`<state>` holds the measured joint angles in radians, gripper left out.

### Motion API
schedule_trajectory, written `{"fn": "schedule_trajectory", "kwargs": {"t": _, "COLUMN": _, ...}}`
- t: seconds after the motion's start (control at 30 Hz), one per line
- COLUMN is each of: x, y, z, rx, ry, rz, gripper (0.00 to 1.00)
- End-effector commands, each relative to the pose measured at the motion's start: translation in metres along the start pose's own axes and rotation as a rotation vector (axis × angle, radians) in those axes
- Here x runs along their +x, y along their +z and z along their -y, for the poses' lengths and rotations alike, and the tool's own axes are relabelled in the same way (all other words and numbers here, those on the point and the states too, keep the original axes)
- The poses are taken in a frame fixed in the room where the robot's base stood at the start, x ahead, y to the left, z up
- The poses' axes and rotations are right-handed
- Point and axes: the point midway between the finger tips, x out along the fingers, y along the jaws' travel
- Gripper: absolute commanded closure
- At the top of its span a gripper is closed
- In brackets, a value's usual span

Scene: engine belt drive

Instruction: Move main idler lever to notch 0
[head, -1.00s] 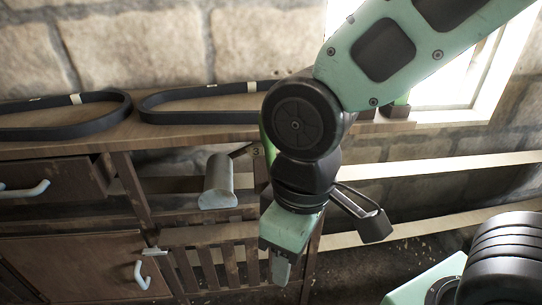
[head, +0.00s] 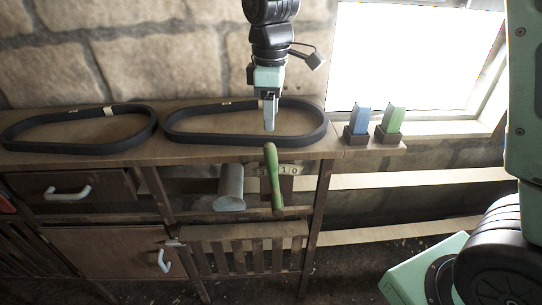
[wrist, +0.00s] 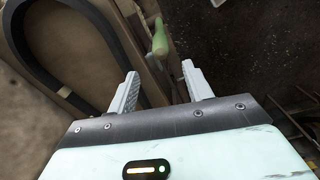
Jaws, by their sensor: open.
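The lever (head: 272,178) has a green handle and hangs from the front of the bench, its top leaning slightly left. Behind it is a notch plate (head: 289,170) with the digits 3, 1 and 0 from left to right. The handle covers the spot between 3 and 1. My gripper (head: 268,130) points down above the lever, open and empty, apart from it. In the wrist view the green handle (wrist: 158,42) lies beyond and between the open fingertips (wrist: 160,70).
A grey cylinder (head: 230,188) sticks out just left of the lever. Two black belts (head: 80,133) (head: 245,138) lie on the bench top. Blue (head: 361,120) and green (head: 391,122) blocks stand in dark holders at the right. Drawer and cupboard handles protrude at the left.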

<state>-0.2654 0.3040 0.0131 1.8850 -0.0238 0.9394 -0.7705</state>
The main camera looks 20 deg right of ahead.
Motion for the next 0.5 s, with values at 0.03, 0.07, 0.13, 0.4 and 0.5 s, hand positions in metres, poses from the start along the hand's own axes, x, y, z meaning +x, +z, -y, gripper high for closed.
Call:
{"fn": "schedule_trajectory", "kwargs": {"t": 0.03, "x": 0.010, "y": 0.000, "z": 0.001, "rx": 0.000, "ry": -0.005, "rz": 0.005, "gripper": 0.50}}
{"fn": "schedule_trajectory", "kwargs": {"t": 0.07, "x": 0.017, "y": 0.001, "z": 0.001, "rx": 0.000, "ry": -0.005, "rz": 0.004, "gripper": 0.50}}
{"fn": "schedule_trajectory", "kwargs": {"t": 0.13, "x": 0.031, "y": 0.001, "z": 0.001, "rx": 0.000, "ry": -0.005, "rz": 0.004, "gripper": 0.50}}
{"fn": "schedule_trajectory", "kwargs": {"t": 0.4, "x": 0.087, "y": 0.001, "z": 0.002, "rx": 0.001, "ry": -0.004, "rz": 0.005, "gripper": 0.50}}
{"fn": "schedule_trajectory", "kwargs": {"t": 0.5, "x": 0.106, "y": 0.000, "z": 0.001, "rx": 0.000, "ry": -0.004, "rz": 0.004, "gripper": 0.50}}
